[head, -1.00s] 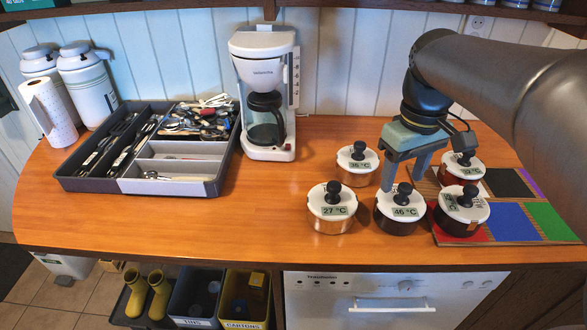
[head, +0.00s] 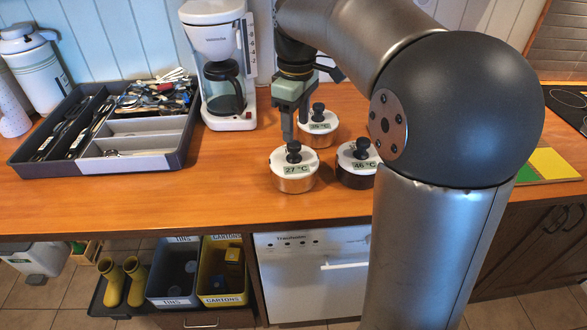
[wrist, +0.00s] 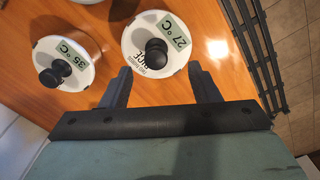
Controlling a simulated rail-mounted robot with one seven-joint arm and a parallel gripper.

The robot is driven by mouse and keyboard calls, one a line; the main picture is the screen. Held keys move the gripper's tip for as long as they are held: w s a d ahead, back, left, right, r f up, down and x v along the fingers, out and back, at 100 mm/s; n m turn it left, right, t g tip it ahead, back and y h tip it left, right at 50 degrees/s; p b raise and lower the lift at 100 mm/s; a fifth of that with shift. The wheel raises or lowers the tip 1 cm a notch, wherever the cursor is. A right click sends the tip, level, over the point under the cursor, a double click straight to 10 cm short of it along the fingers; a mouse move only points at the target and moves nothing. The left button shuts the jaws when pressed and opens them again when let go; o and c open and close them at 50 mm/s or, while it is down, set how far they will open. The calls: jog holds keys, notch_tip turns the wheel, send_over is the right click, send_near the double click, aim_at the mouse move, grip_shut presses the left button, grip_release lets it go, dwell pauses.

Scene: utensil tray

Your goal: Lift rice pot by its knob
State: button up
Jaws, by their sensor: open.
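The rice pot (head: 295,182) has a white lid, a black knob and a 27 °C display, and stands on the wooden counter at the front left of the pots. In the wrist view its lid reads RICE, and its knob (wrist: 156,52) shows just ahead of the fingers, roughly centred between them. My gripper (head: 296,128) is open and empty, fingers pointing down, at the back of this pot close to the knob. In the wrist view my gripper (wrist: 160,72) has one finger on each side of the lid's near edge. Contact cannot be told.
The 35 °C pot (head: 318,136) stands close behind, and the 46 °C pot (head: 354,177) to the right. A coffee maker (head: 222,110) and a utensil tray (head: 180,157) are to the left. My arm hides the counter's right part. The counter front left is clear.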

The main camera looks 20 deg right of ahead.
aim_at(294, 144)
jog(key=shift+w+f, duration=0.25)
jog(key=shift+f, duration=1.35)
jog(key=shift+w+f, duration=0.2)
jog(key=shift+f, duration=1.4)
jog(key=shift+r, duration=0.1)
grip_shut()
